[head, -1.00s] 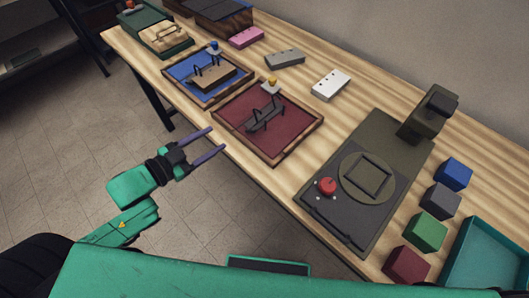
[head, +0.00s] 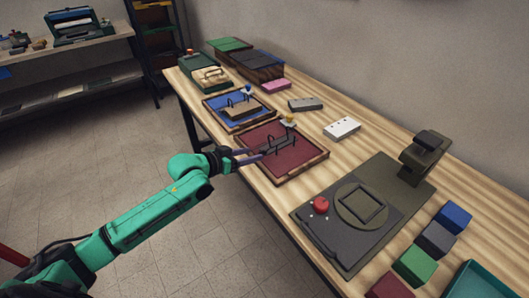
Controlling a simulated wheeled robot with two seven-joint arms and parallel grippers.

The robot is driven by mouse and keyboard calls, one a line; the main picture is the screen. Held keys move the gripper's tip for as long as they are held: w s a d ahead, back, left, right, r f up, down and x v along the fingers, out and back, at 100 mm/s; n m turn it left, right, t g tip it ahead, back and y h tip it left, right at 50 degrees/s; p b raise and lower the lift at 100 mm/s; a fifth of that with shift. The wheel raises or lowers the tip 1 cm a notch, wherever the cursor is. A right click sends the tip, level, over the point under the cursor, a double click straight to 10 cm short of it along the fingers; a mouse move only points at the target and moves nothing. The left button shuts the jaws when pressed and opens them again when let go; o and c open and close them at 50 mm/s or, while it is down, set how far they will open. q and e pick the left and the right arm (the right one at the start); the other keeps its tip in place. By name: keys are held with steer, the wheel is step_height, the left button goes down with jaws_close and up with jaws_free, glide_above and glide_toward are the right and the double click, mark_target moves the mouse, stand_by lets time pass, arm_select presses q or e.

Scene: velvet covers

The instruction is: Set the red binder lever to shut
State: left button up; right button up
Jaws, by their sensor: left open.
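The red binder (head: 300,166) is a wooden-edged cover with dark red lining, lying on the table. A dark metal ring mechanism (head: 282,145) with upright rings sits in it. Its lever (head: 289,120), with a yellow knob, stands at the far end of the mechanism. I cannot tell whether the rings are closed. My left gripper (head: 262,153) is open and empty. Its fingers reach over the binder's left edge, with the tips close to the near end of the mechanism, short of the lever. I cannot tell whether they touch anything. My right gripper is out of view.
A blue binder (head: 214,109) lies beyond the red one, and a green case (head: 199,83) farther back. A white block (head: 342,128) and a grey block (head: 305,104) lie along the wall side. A dark press (head: 340,246) with a red knob stands nearer.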

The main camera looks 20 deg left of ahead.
mark_target(262, 152)
arm_select(q)
steer(key=x, duration=0.7)
steer(key=shift+w+f, duration=0.1)
jaws_close()
steer(key=shift+f, duration=0.1)
